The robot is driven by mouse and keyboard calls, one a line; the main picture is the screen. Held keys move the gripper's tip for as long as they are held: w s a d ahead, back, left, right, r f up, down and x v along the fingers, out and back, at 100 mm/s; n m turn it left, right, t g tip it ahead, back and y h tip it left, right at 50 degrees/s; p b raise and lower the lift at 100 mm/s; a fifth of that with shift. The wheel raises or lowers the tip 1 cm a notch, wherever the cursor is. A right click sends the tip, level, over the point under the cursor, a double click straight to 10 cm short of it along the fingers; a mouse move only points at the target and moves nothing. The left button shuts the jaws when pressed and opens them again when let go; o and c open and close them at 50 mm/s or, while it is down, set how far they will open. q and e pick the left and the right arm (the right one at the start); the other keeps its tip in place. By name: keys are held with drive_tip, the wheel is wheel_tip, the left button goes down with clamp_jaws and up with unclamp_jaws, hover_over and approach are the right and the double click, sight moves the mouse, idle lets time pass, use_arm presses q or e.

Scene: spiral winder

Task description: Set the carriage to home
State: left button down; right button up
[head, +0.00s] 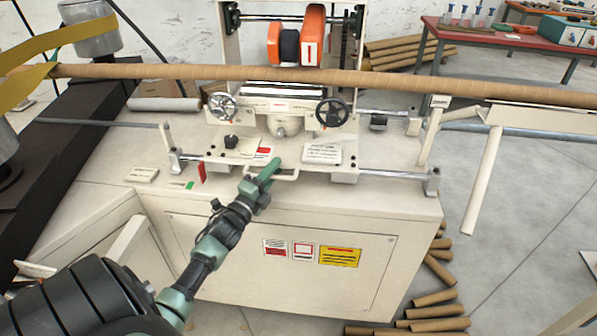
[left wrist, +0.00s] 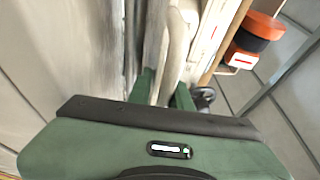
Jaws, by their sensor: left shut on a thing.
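My left gripper (head: 274,168) is shut on this handle, reaching in from the lower left. In the left wrist view the green fingers stand on both sides of a pale bar, the handle (left wrist: 174,50). The gripper hides the left part of the handle in the head view. My right gripper is not in view.
A front rail (head: 395,175) ends in blocks at left and right. A small green mark (head: 188,185) and a red tab (head: 201,173) are left of the handle. The brown tube (head: 400,84) crosses above. Brown tubes (head: 437,297) lie on the floor at right.

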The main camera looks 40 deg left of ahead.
sight(259, 165)
use_arm(q)
drive_tip(key=shift+s+a+r, duration=0.2)
drive_tip(key=shift+s+a, duration=0.1)
drive_tip(key=shift+a, duration=0.3)
drive_tip(key=shift+s+a+r, duration=0.25)
drive_tip(key=shift+s+a, duration=0.05)
drive_tip(key=shift+a, duration=0.25)
drive_tip(key=shift+s+a+r, duration=0.2)
drive_tip(key=shift+s+a, duration=0.1)
drive_tip(key=shift+a, duration=0.3)
drive_tip(key=c, duration=1.5)
unclamp_jaws()
drive_tip(key=shift+o, duration=0.2)
drive_tip(key=shift+f, duration=0.15)
drive_tip(key=shift+s+f, duration=0.1)
drive_tip(key=shift+f, duration=0.05)
drive_tip(key=shift+f, duration=0.1)
drive_tip(key=shift+s+d+f, duration=0.1)
drive_tip(key=shift+s+f, duration=0.05)
drive_tip(key=shift+s, duration=0.15)
drive_tip(key=r+b+v, duration=0.1)
drive_tip(key=v, duration=0.6)
drive_tip(key=shift+f, duration=0.4)
drive_tip(key=shift+s+f, duration=0.1)
drive_tip(key=shift+s, duration=0.05)
